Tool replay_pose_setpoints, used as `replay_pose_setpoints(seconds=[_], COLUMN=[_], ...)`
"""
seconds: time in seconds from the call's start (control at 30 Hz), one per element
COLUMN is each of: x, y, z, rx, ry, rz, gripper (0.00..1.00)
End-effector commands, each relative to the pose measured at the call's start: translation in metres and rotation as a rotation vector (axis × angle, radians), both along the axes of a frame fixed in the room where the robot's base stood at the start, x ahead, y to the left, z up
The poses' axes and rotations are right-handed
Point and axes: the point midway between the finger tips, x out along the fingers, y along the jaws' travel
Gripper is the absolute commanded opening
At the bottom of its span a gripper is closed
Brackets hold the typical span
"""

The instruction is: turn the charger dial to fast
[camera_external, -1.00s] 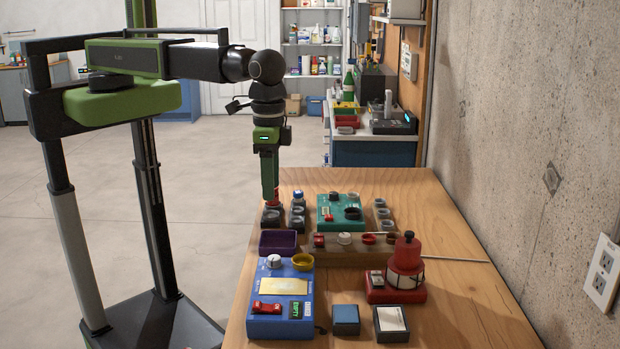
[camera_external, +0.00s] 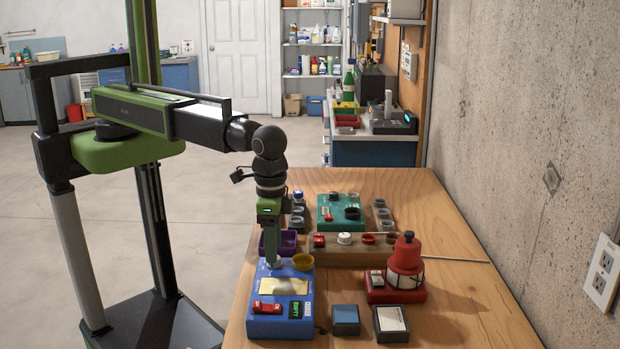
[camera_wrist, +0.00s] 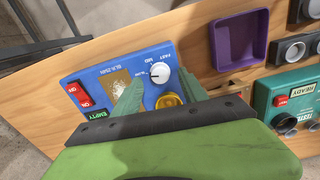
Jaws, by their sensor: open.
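The blue charger (camera_external: 262,326) sits at the near left of the wooden bench; it also shows in the wrist view (camera_wrist: 72,76). Its white dial (camera_wrist: 160,78) has labels for fast, mid and slow around it. The dark mark on the dial appears to point left, to the slow side. My gripper (camera_external: 275,262) points down over the dial and mostly hides it in the external view. In the wrist view my gripper (camera_wrist: 160,84) is open, with one green finger on each side of the dial; contact cannot be told.
A yellow ring-like cup (camera_external: 303,262) is on the charger, close to the right finger. A purple tray (camera_external: 290,240) stands just behind. A red lantern-like device (camera_external: 405,262) is to the right. Blue (camera_external: 346,320) and dark (camera_external: 391,324) boxes stand at the front.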

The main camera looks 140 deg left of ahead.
Motion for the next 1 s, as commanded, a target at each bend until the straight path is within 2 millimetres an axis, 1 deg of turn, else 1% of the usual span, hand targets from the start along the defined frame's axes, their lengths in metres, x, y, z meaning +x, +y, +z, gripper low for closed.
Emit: replay_pose_setpoints(seconds=[0.03,0.1,0.2,0.43,0.8,0.83,1.0], x=[0.0000,0.0000,0.0000,0.0000,0.0000,0.0000,-0.0001], y=[0.0000,0.0000,0.0000,0.0000,0.0000,0.0000,0.0001], z=[-0.0176,-0.0238,-0.0262,-0.0238,-0.0238,-0.0239,-0.0239], rx=[0.000,0.000,0.000,0.000,0.000,0.000,0.000], ry=[0.000,0.000,0.000,0.000,0.000,0.000,0.000], rz=[0.000,0.000,0.000,0.000,0.000,0.000,-0.002], gripper=[0.50,0.50,0.50,0.50,0.02,0.00,0.00])
